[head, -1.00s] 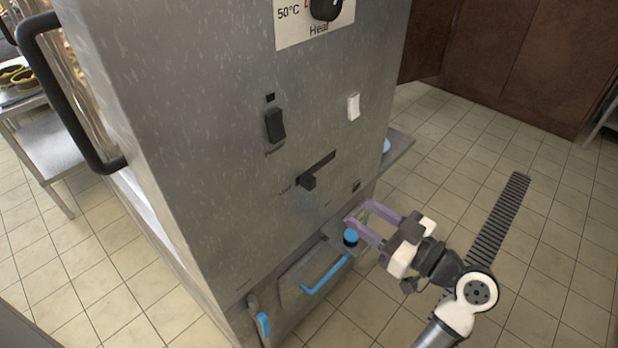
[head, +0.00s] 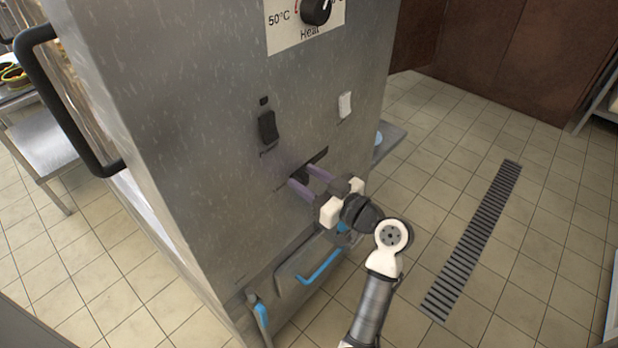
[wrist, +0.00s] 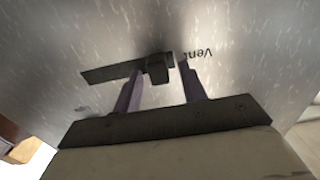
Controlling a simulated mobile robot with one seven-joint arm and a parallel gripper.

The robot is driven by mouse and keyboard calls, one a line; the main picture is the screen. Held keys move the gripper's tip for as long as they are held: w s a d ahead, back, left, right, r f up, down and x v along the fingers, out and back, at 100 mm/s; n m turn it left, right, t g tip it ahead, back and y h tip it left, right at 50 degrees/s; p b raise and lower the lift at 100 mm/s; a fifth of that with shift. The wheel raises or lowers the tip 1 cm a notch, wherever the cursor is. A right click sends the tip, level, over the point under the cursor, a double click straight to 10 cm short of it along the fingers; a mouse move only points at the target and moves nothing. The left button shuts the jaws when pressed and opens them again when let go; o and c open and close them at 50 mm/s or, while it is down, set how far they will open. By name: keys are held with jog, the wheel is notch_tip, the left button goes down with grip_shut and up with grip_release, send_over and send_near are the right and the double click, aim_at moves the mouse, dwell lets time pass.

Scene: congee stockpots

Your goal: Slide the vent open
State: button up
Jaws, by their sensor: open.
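The vent slider is a black knob (wrist: 157,69) in a dark slot (wrist: 105,73) on the grey metal cabinet front (head: 220,200). The word "Vent" appears upside down beside the slot's right end in the wrist view, and the knob sits near that end. In the head view the slot (head: 321,154) shows past the fingers, and the knob is mostly hidden. My gripper (head: 301,175) is at the panel with its purple fingers open. In the wrist view the fingers (wrist: 160,88) stand one on each side of the knob, with gaps; I cannot tell any contact.
Above the slot are a black switch (head: 268,127), a white switch (head: 345,104) and a heat dial (head: 316,10). Below is a drawer with a blue handle (head: 321,267). A black door handle (head: 62,110) juts out at left. Tiled floor to the right is clear around a drain (head: 472,240).

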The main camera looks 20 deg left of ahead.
aim_at(324, 150)
grip_shut()
jog(key=w+d+b, duration=0.1)
jog(key=w, duration=0.1)
jog(key=w+d+b, duration=0.1)
jog(key=w, duration=0.2)
jog(key=w+d+b, duration=0.1)
jog(key=w, duration=0.2)
jog(key=shift+f, duration=0.15)
jog(key=shift+w+d, duration=0.1)
jog(key=shift+w, duration=0.2)
jog(key=shift+w+d+r, duration=0.1)
jog(key=shift+w+r, duration=0.05)
jog(key=shift+r, duration=0.05)
grip_release()
jog(key=shift+w, duration=0.1)
